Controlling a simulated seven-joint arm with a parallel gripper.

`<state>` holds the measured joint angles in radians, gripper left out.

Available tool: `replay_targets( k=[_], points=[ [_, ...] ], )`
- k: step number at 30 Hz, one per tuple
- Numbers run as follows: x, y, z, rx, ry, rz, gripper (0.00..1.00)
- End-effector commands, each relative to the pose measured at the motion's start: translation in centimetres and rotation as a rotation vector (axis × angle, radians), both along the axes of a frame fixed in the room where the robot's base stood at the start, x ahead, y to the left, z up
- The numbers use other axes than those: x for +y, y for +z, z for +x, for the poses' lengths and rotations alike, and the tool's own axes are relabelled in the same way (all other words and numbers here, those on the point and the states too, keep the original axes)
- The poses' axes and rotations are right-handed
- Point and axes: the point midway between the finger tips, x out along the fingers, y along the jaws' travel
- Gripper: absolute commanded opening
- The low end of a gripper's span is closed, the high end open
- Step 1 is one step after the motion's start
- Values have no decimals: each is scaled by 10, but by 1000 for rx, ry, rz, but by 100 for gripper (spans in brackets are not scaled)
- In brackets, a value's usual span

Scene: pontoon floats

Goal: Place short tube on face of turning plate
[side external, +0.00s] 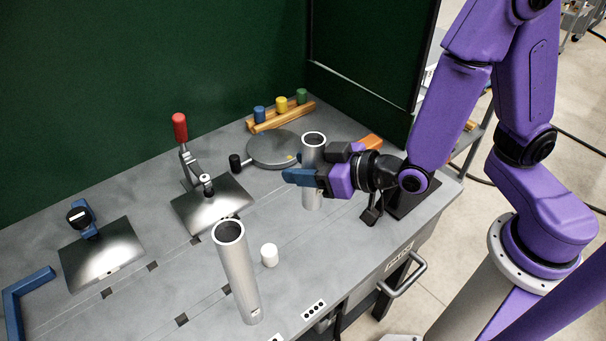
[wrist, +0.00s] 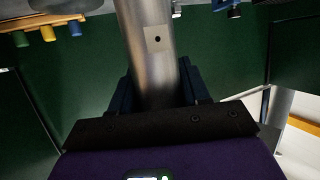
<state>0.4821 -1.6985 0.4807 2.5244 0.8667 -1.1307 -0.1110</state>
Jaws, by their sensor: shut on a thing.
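The short tube (side external: 312,196) is a silver metal cylinder, upright, with its open end up. My gripper (side external: 303,177) is shut on it from the right, around its middle. The wrist view shows the tube (wrist: 148,60) between the dark fingers (wrist: 158,92), with a pale square patch and a dark dot on its side. I cannot tell whether its lower end touches the table. The turning plate (side external: 268,151) is a grey round disc with a black knob, behind and left of the tube. The tube hides part of its right side.
A longer silver tube (side external: 240,280) stands at the front, beside a small white cylinder (side external: 269,255). A red-handled clamp (side external: 180,128) rises left of the disc. A wooden rack (side external: 283,117) with coloured pegs lies behind. A blue angle piece (side external: 22,295) is far left.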

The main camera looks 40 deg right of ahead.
Motion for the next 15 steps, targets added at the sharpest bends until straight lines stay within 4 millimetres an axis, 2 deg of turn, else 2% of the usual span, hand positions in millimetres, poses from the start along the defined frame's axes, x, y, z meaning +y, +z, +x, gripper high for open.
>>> replay_targets(
  k=[5, 10, 15],
  points=[
    [-3, 8, 10, -1, -1, 3, 11],
    [-12, 17, 36, -2, 2, 4, 11],
    [-31, 29, 66, -3, 7, 3, 11]
  ],
)
